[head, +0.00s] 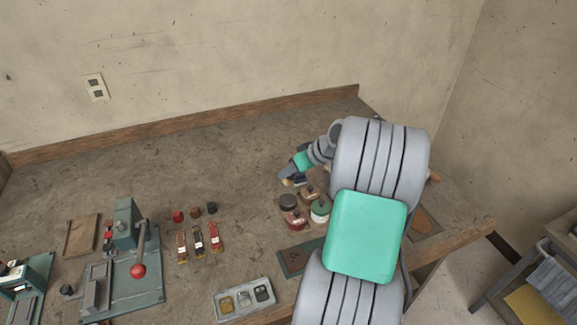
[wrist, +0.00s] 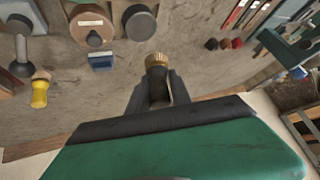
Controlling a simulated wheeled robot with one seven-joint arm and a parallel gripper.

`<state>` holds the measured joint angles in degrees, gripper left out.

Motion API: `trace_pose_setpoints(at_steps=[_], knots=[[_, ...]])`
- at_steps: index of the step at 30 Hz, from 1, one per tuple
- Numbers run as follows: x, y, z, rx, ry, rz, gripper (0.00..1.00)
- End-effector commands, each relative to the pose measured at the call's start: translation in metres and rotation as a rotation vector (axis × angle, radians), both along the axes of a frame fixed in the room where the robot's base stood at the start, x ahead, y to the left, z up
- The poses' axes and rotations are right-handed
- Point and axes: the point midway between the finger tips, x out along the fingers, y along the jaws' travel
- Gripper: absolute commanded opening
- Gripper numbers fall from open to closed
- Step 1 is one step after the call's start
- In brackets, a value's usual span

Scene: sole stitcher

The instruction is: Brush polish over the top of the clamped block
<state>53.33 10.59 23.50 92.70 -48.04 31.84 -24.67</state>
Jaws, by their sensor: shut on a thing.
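My gripper (wrist: 157,88) is shut on a small brush with a tan-gold head (wrist: 157,62), which sticks out beyond the fingers in the wrist view. In the head view my gripper (head: 288,176) is above the bench just behind the round polish tins; the brush there is too small to make out. The tins are dark (head: 288,202), red (head: 295,222), green and white (head: 320,212) and brown (head: 309,191). In the wrist view a brown tin (wrist: 92,26) and a dark tin (wrist: 140,22) stand beyond the brush. I cannot pick out the clamped block with certainty.
A green lever press (head: 125,240) with a red knob stands left of centre. Another green machine (head: 22,285) is at the far left edge. The back of the bench is clear.

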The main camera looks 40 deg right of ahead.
Motion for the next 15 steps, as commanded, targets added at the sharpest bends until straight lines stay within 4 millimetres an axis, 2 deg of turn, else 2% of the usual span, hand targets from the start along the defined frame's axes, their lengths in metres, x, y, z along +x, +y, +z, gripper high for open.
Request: trace_pose_setpoints(at_steps=[15], knots=[[0.001, 0.002, -0.057, -0.001, 0.002, 0.001, 0.0]])
